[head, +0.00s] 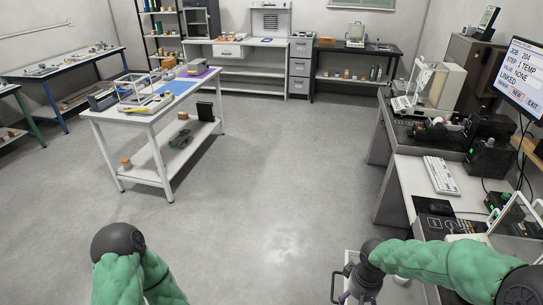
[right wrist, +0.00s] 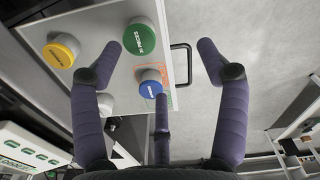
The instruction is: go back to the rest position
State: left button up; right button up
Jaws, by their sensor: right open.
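My right gripper (right wrist: 160,50) is open in the right wrist view, its dark fingers spread apart with nothing between their tips. In the head view the right gripper (head: 360,290) is at the bottom edge, partly cut off, beside a pale surface with a dark handle.
A dark handle (right wrist: 183,65) sticks out beside the jars. The right bench holds a keyboard (head: 441,175), a monitor (head: 524,75) and a balance (head: 428,90). A white table (head: 150,122) with tools stands at the left. The floor (head: 265,180) between is clear.

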jog(key=s+a+f+m+y, duration=0.2)
jog(key=s+a+f, duration=0.3)
jog(key=f, duration=0.5)
jog(key=s+a+f+m+y, duration=0.2)
jog(key=s+a+f, duration=0.4)
jog(key=a+f, duration=0.3)
jog(key=shift+x, duration=1)
jog(key=shift+s, duration=0.1)
